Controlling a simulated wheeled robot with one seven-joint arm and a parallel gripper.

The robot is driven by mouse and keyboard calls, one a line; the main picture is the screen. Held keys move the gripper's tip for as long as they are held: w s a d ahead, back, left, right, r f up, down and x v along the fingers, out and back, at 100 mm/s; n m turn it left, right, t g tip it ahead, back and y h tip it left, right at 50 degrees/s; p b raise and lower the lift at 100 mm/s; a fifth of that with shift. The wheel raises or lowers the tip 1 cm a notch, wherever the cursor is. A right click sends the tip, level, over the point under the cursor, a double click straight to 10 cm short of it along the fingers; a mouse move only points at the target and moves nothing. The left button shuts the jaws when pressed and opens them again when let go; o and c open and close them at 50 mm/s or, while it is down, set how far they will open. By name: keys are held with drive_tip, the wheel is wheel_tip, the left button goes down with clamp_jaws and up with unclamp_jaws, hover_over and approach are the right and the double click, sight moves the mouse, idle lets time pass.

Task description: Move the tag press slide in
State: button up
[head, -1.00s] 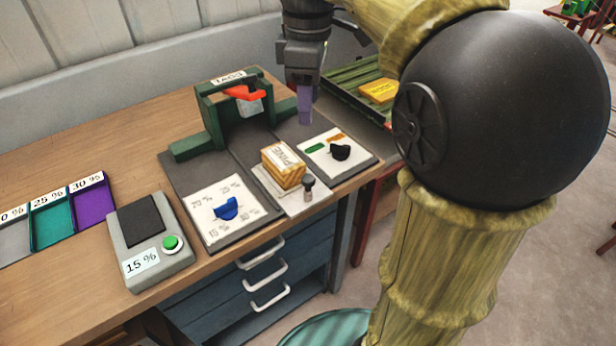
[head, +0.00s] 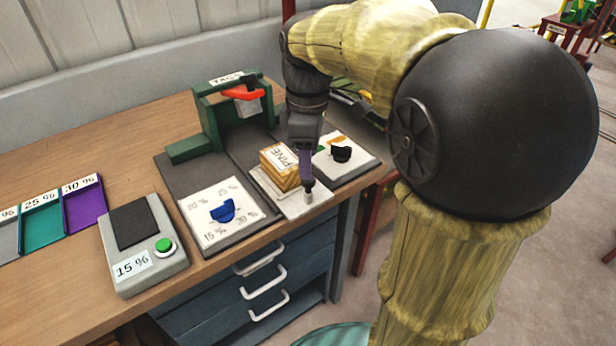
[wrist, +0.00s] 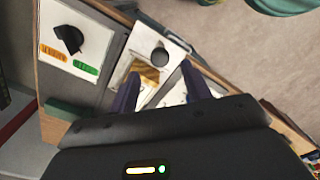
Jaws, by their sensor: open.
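The tag press (head: 208,120) is a green frame with a red lever (head: 243,93) at the back of a grey base. Its white slide (head: 303,209) sticks out at the bench's front edge. It carries a wooden block marked PINE (head: 276,163) and a small upright knob (head: 309,196) at its front end. My gripper (head: 306,180) is open, pointing down just above the knob. In the wrist view the knob (wrist: 160,56) shows ahead of the gap between my two purple fingers (wrist: 158,85). I cannot tell whether they touch it.
A blue dial (head: 223,210) on a white panel is left of the slide, and a black dial (head: 341,153) is right of it. A 15 % box with a green button (head: 163,245) and coloured trays (head: 85,207) stand farther left.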

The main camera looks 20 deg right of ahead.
wheel_tip(320, 180, down, 5)
drive_tip(key=shift+r+b, duration=0.1)
drive_tip(key=shift+b, duration=0.4)
drive_tip(key=shift+c, duration=0.3)
clamp_jaws()
